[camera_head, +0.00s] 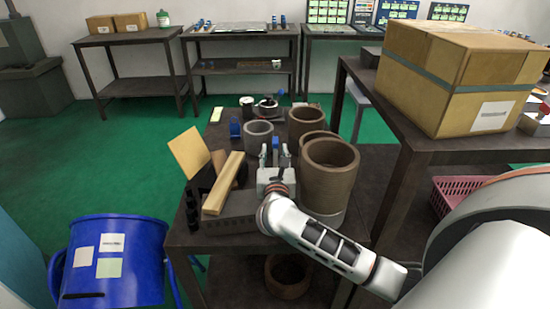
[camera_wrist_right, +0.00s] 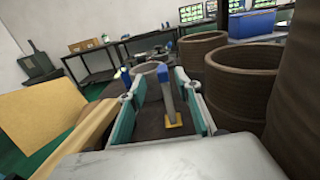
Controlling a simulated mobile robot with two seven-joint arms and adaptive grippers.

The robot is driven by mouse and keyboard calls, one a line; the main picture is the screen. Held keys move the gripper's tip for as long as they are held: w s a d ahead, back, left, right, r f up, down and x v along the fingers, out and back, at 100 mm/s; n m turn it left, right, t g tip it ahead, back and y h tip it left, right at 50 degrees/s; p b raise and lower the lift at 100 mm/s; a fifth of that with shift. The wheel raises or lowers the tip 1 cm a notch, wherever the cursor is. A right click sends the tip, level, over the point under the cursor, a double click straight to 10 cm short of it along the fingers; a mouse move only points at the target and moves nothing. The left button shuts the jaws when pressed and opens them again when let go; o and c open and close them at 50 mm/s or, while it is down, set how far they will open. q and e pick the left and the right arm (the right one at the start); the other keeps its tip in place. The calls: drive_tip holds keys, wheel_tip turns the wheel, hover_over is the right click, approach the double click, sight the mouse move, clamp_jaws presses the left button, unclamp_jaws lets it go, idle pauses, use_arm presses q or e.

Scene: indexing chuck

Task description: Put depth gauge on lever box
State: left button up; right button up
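An upright grey piece with a blue top and a yellow foot, which looks like the depth gauge (camera_wrist_right: 168,97), stands between the fingers of my right gripper (camera_wrist_right: 160,100) in the right wrist view. Gaps show on both sides of it, so the fingers are open around it without gripping. In the head view my right gripper (camera_head: 274,158) points away from me over the crowded table, beside the large brown cylinder. I cannot tell for sure which thing is the lever box; a low dark box (camera_head: 228,225) lies at the table's near edge. My left gripper is not in view.
Large brown cylinders (camera_head: 330,172) crowd the right of the gripper. A grey cup (camera_head: 258,137) stands beyond it. A wooden bar (camera_head: 223,183) and a tan board (camera_head: 188,153) lean at left. A cardboard box (camera_head: 455,75) sits on the right table.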

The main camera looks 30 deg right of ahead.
sight(275, 145)
drive_tip(key=shift+x, duration=3.15)
drive_tip(key=shift+d, duration=0.1)
clamp_jaws()
